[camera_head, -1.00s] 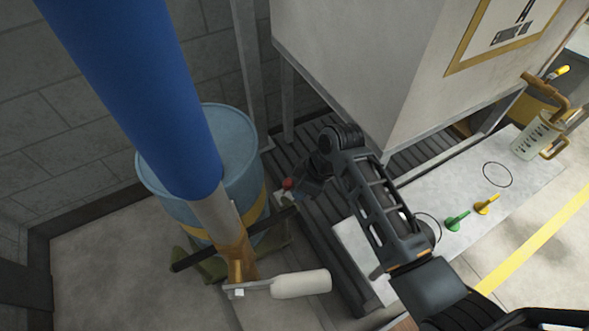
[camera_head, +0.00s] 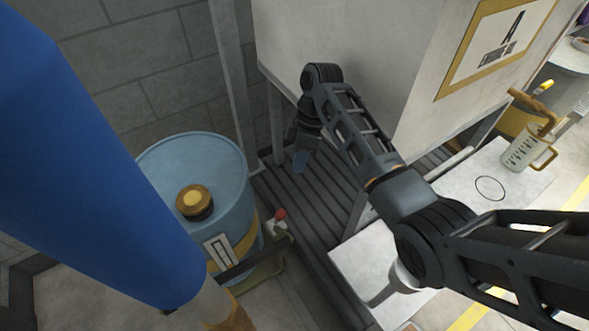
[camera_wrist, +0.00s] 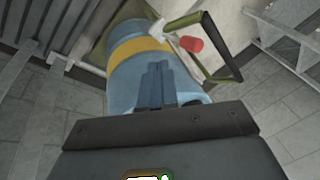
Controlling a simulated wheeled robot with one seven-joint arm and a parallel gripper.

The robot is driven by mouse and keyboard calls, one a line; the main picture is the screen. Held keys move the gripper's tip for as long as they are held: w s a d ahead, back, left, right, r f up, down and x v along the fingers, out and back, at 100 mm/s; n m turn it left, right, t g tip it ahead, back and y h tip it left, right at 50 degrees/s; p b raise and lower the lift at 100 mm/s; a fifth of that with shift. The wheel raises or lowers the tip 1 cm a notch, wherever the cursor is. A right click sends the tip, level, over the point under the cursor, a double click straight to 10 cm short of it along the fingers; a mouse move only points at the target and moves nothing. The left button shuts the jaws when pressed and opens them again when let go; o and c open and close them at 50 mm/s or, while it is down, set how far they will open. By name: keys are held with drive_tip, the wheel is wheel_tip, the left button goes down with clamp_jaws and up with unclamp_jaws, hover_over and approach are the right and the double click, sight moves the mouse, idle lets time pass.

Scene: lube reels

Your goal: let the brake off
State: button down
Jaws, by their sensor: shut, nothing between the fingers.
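The red knob (camera_head: 281,214), which I take for the brake's handle, sits at the right side of the blue drum (camera_head: 192,155), low beside its dark green frame (camera_head: 281,244). In the wrist view the red knob (camera_wrist: 191,44) is at the end of a short pale piece by the yellow-banded drum (camera_wrist: 128,75) and inside the bent green frame (camera_wrist: 226,58). My gripper (camera_head: 301,160) hangs up and to the right of the knob in the head view, apart from it. Its fingers (camera_wrist: 157,84) are together and empty. The brake's mechanism is too small to make out.
A large blue column (camera_head: 95,150) covers the left of the head view. A grey cabinet (camera_head: 345,45) on legs stands behind my arm. A pale board (camera_head: 455,195) at right bears a clear jug (camera_head: 525,146). A dark ribbed grate (camera_head: 325,195) lies below my gripper.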

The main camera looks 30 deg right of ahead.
sight(278, 218)
drive_tip(key=s+a+f, duration=0.3)
drive_tip(key=a+f, duration=0.3)
drive_tip(key=f, duration=0.2)
drive_tip(key=shift+f+p, duration=0.3)
drive_tip(key=shift+p, duration=0.15)
drive_tip(key=shift+s+f+t+p, duration=0.15)
drive_tip(key=shift+s+t+p, duration=0.15)
drive_tip(key=shift+s+p, duration=0.35)
drive_tip(key=shift+s+f+t+p, duration=0.15)
drive_tip(key=shift+s+t+p, duration=0.15)
drive_tip(key=shift+s+p, duration=0.35)
drive_tip(key=shift+w, duration=0.15)
